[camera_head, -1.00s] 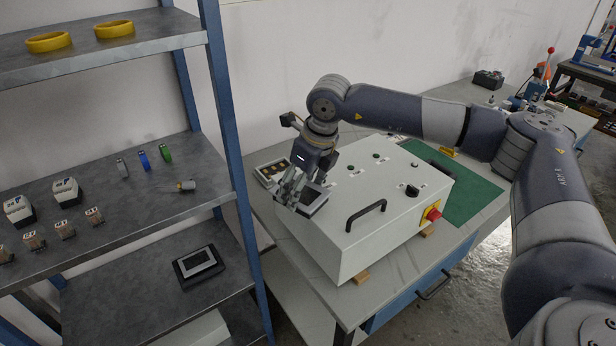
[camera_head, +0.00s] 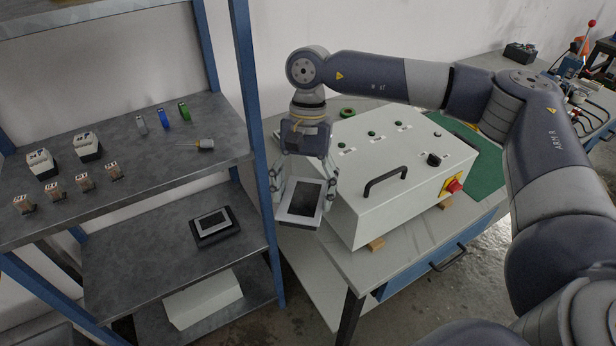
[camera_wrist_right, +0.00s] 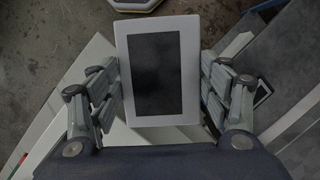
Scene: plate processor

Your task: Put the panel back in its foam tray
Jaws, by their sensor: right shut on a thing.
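The panel (camera_head: 302,200), a pale-framed plate with a dark screen, is held tilted in my right gripper (camera_head: 303,190), beyond the left end of the white control box. In the wrist view the panel (camera_wrist_right: 158,70) sits between the two fingers, which are shut on its long sides, screen facing the camera. A black tray (camera_head: 236,226) lies on the lower left shelf, with a similar pale-framed, dark-screened piece (camera_head: 212,222) in it. I cannot tell if this is the foam tray; no clearly empty one shows. My left gripper is out of view.
The white control box (camera_head: 370,215) with a black handle stands on the table. The shelf's blue post (camera_head: 246,110) is left of my gripper. The upper shelf (camera_head: 150,180) carries several small parts. The lower shelf (camera_head: 130,285) has bare room around the black tray.

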